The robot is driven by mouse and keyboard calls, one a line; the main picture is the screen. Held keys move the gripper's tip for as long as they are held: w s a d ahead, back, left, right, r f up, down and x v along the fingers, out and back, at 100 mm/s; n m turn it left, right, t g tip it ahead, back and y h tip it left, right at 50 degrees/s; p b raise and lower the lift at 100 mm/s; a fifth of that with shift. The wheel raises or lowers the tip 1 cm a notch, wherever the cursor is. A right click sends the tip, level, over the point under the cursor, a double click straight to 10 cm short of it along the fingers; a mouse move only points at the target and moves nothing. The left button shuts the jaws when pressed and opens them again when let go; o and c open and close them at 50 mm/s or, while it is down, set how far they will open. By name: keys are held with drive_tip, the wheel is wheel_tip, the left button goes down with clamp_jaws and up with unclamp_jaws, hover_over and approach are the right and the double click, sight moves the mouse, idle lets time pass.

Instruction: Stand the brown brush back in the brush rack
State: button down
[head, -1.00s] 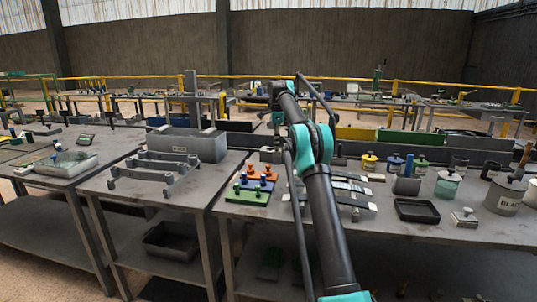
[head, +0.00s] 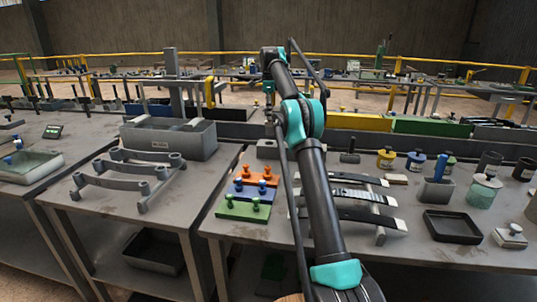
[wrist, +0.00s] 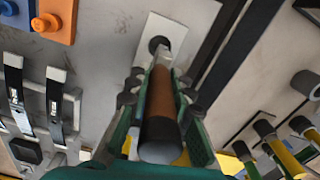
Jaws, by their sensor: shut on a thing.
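In the wrist view, my gripper (wrist: 160,80) is shut on the brown brush (wrist: 162,103), a brown cylinder with a dark grey near end. The brush points away from the camera, and its far end lies over a pale block (wrist: 176,33) with a dark round spot. I cannot tell whether they touch. What seems the same block (head: 268,149) shows in the head view, behind the orange piece. I cannot tell which object is the brush rack.
Left of my arm are orange, blue and green knobbed plates (head: 243,211). Black strips with pale ends (head: 380,223) lie right of it. Farther right stand a black tray (head: 452,227), a yellow jar (head: 386,158) and a grey holder (head: 435,192). A grey bin (head: 165,141) stands left.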

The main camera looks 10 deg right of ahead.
sight(269, 126)
wheel_tip(269, 126, down, 10)
drive_tip(key=shift+r, duration=0.15)
drive_tip(key=c, duration=1.3)
unclamp_jaws()
drive_tip(key=shift+c, duration=0.2)
drive_tip(key=shift+s+d, duration=0.1)
